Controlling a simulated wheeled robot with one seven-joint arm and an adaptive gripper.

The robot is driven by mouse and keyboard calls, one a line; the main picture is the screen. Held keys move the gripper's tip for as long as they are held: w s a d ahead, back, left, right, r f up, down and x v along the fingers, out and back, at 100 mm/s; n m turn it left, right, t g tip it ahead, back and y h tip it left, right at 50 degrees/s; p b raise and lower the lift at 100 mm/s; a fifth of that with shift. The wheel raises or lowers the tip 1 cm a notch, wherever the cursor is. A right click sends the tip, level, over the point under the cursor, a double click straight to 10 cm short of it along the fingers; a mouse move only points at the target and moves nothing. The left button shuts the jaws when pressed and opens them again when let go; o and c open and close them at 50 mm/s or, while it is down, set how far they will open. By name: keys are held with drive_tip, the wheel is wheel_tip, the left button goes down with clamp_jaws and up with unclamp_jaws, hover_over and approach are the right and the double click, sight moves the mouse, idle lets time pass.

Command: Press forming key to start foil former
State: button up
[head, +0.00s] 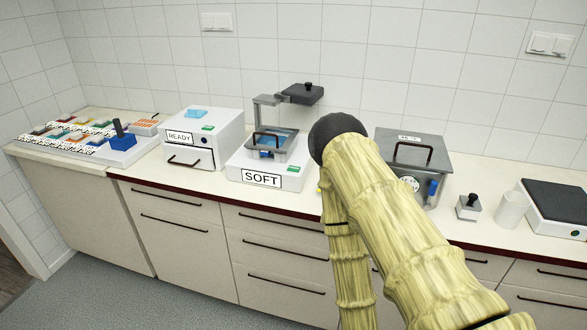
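A white boxy machine labelled READY (222,127) stands on the counter left of centre, with a dark front handle, a small green key on top and a blue piece on top. Right of it is a white machine labelled SOFT (293,176), with a small green key at its front right, a grey tray holding something blue, and a raised dark press plate (301,93) on a bracket. I cannot tell for certain which one is the foil former or which key is the forming key. My arm crosses the middle right of the head view; my gripper does not show.
A grey lidded box (411,155) with a dark handle stands behind my arm. To its right are a small block with a black knob (468,207), a white cup (511,210) and a black-topped device (553,207). A tray of coloured compartments (72,138) fills the left end.

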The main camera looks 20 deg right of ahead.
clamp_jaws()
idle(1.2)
